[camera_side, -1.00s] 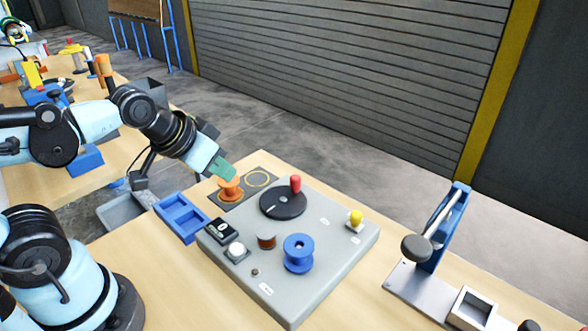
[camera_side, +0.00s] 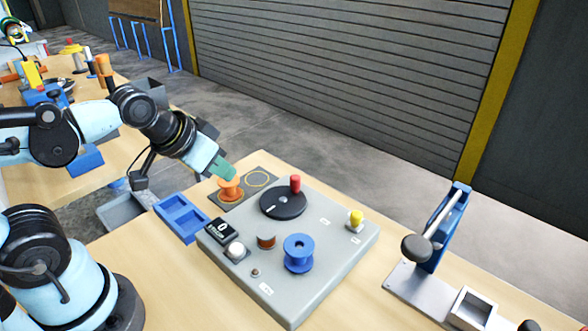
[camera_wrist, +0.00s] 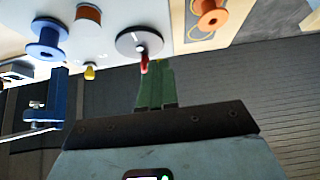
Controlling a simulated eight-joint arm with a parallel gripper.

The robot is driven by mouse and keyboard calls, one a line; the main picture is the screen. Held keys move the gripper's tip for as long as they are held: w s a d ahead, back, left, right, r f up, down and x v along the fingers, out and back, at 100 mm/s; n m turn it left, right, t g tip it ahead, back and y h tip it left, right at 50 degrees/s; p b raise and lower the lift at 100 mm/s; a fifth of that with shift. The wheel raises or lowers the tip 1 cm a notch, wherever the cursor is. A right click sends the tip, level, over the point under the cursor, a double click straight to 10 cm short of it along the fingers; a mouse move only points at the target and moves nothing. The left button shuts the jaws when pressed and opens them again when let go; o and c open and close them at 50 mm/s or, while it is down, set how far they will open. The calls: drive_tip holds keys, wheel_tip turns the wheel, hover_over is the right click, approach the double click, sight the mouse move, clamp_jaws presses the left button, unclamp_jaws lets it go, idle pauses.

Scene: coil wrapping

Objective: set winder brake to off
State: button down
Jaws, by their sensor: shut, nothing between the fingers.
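The grey winder board (camera_side: 335,262) lies on the wooden table. A yellow-topped knob (camera_side: 356,217) stands on a small pale plate at its right corner; it also shows in the wrist view (camera_wrist: 90,72). The labels are too small to read, so I cannot tell which control is the brake or its setting. A black disc (camera_side: 283,205) carries an upright red handle (camera_side: 295,183). My green-fingered gripper (camera_side: 228,175) is shut and empty, close above the orange spool at the board's back left. In the wrist view, the fingers (camera_wrist: 154,66) partly overlap the red handle.
A blue spool (camera_side: 298,254), a copper-wound spool (camera_side: 266,241), a white button (camera_side: 236,250) and a black counter (camera_side: 222,231) stand on the board. The orange spool (camera_side: 230,189) sits on a dark mat. A blue tray (camera_side: 181,219) lies left; a blue stand (camera_side: 437,230) stands right.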

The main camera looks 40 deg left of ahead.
idle(0.3)
drive_tip(key=c, duration=1.7)
unclamp_jaws()
drive_tip(key=o, duration=0.3)
drive_tip(key=shift+w+d+r, duration=0.15)
drive_tip(key=shift+w+r, duration=0.05)
drive_tip(key=o, duration=0.5)
drive_tip(key=shift+m+g+h, duration=0.3)
drive_tip(key=shift+g, duration=0.5)
drive_tip(key=w+d+r, duration=0.2)
drive_tip(key=w+r, duration=0.1)
drive_tip(key=shift+w+d, duration=0.3)
drive_tip(key=shift+d, duration=0.1)
drive_tip(key=shift+c, duration=0.2)
drive_tip(key=m+g, duration=0.2)
drive_tip(key=g, duration=0.4)
hover_over(357, 213)
wheel_tip(357, 213, down, 12)
drive_tip(key=shift+c, duration=0.3)
